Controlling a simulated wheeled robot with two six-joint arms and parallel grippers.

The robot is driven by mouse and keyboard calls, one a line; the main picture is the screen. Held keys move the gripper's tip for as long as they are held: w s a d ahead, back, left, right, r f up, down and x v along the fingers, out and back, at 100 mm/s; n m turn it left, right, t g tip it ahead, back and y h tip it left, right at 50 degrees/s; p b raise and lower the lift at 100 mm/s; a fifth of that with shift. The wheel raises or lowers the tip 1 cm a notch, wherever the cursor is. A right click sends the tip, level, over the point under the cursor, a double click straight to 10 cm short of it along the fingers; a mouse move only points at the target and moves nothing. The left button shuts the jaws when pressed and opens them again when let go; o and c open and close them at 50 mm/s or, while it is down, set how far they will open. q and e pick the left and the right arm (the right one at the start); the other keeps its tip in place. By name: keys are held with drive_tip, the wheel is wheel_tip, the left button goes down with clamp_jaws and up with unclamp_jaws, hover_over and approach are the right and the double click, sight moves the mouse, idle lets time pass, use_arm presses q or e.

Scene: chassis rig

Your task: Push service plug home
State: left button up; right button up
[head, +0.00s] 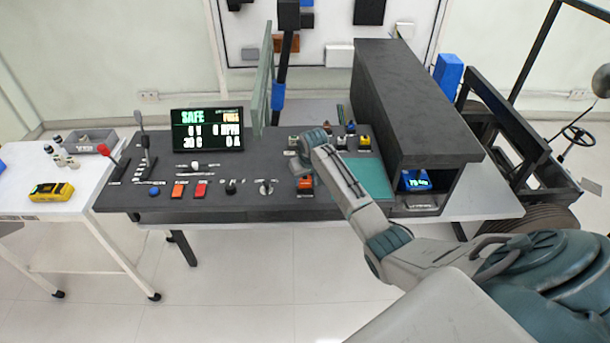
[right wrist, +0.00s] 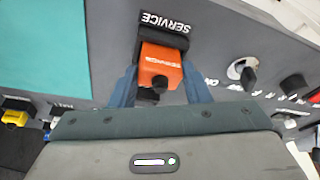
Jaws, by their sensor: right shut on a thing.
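The orange service plug (right wrist: 160,66) shows in the right wrist view, in front of a black block marked SERVICE (right wrist: 166,24) on the console's face. Its far end meets the black block; I cannot tell how deep it sits. My right gripper (right wrist: 160,88) is shut on the plug, one blue finger on each side. In the head view the plug (head: 305,184) is a small orange patch at the console, and my right gripper (head: 303,165) reaches it from the right, partly covering it. My left gripper is not in view.
The dark console (head: 215,200) carries buttons, levers and a screen (head: 207,130) reading SAFE. A teal mat (head: 371,178) and a dark housing (head: 420,95) lie right of the plug. A white cart (head: 30,200) with a yellow meter (head: 52,192) stands left. Floor in front is clear.

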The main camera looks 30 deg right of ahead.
drive_tip(key=shift+f, duration=0.25)
drive_tip(key=shift+f, duration=0.15)
drive_tip(key=o, duration=1)
drive_tip(key=b+v, duration=0.2)
drive_tip(key=v, duration=1)
